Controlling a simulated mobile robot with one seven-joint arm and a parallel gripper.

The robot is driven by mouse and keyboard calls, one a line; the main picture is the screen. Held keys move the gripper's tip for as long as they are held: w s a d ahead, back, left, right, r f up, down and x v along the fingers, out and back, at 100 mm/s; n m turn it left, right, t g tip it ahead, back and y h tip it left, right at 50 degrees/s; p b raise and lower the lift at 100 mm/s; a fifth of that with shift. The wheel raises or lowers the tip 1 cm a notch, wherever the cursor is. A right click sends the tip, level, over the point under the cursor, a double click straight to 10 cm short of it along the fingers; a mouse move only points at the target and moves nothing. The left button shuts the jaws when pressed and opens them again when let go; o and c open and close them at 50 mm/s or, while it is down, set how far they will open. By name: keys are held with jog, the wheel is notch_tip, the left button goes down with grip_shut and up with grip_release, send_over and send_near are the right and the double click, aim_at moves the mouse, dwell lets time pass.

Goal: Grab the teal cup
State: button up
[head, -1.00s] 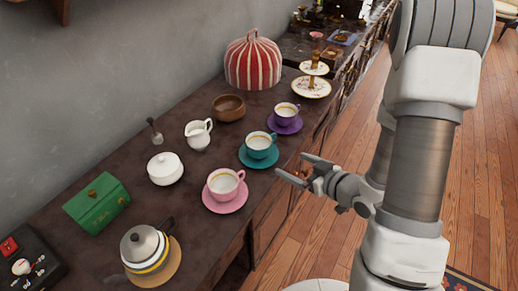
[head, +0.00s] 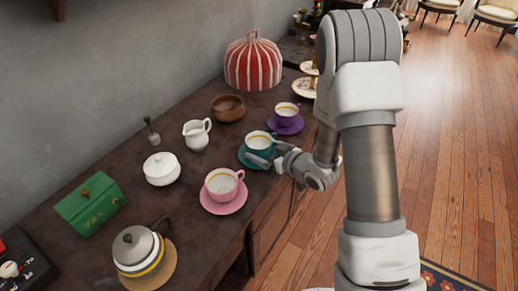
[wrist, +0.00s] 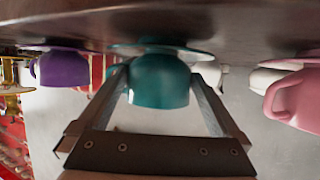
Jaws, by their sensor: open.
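The teal cup (head: 257,141) stands upright on its teal saucer (head: 247,162) near the front edge of the dark counter. My gripper (head: 262,151) is at the cup, its fingers covering part of the cup's right side and the saucer in the head view. In the wrist view, which is upside down, the teal cup (wrist: 160,82) sits between the tips of my two open fingers (wrist: 161,85), one on each side. Whether either finger touches the cup cannot be told.
A pink cup (head: 222,184) on a pink saucer and a purple cup (head: 286,113) on a purple saucer stand on either side. Behind are a white creamer (head: 195,135), a wooden bowl (head: 228,108) and a white sugar bowl (head: 162,169). A kettle (head: 137,250) stands at the near end.

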aim_at(262, 145)
jog(key=shift+x, duration=1.5)
jog(key=c, duration=1.1)
